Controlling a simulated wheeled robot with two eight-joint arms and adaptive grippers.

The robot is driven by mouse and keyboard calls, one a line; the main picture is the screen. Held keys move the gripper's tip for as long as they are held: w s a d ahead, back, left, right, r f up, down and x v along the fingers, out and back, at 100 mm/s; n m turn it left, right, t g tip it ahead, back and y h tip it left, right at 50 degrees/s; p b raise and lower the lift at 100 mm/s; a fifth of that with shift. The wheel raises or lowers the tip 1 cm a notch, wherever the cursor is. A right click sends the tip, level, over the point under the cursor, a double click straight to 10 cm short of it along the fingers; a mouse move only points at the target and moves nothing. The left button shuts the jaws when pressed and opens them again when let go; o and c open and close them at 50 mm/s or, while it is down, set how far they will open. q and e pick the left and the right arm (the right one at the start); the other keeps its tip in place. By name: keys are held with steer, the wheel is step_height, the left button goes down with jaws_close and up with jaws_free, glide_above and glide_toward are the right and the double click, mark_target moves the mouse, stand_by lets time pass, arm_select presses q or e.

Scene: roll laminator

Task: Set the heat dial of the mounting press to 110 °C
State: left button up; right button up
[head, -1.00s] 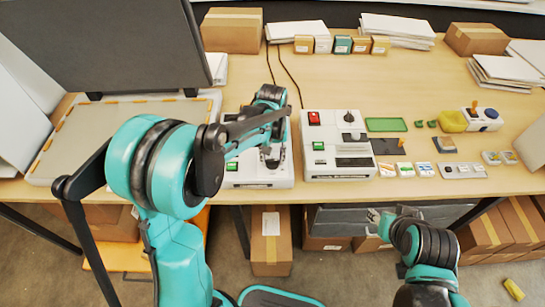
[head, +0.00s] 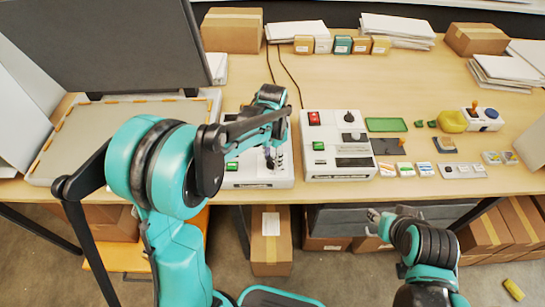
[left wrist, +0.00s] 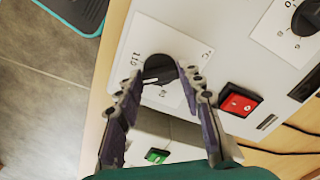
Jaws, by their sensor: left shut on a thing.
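The mounting press (head: 258,182) is the left of two white machines at the table's front edge. My left gripper (left wrist: 163,76) is shut on its black heat dial (left wrist: 160,67), with one finger on each side. The label 110 shows on the white dial plate (left wrist: 135,38), left of the dial. The fingers partly cover the dial's rim, and I cannot tell exactly where its pointer stands. In the head view my left gripper (head: 271,156) is over the front right of the press. My right gripper (head: 374,216) hangs before the table, away from the press.
A red switch (left wrist: 240,100), a green button (left wrist: 157,155) and a second black dial (left wrist: 308,15) are near the gripped dial. A similar white machine (head: 338,145) stands close on the right. A grey-lidded case (head: 110,45) stands left.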

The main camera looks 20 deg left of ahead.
mark_target(272, 160)
arm_select(q)
steer(key=m, duration=0.3)
steer(key=shift+m, duration=2)
steer(key=o, duration=1.2)
steer(key=shift+c, duration=0.2)
step_height(272, 160, up, 12)
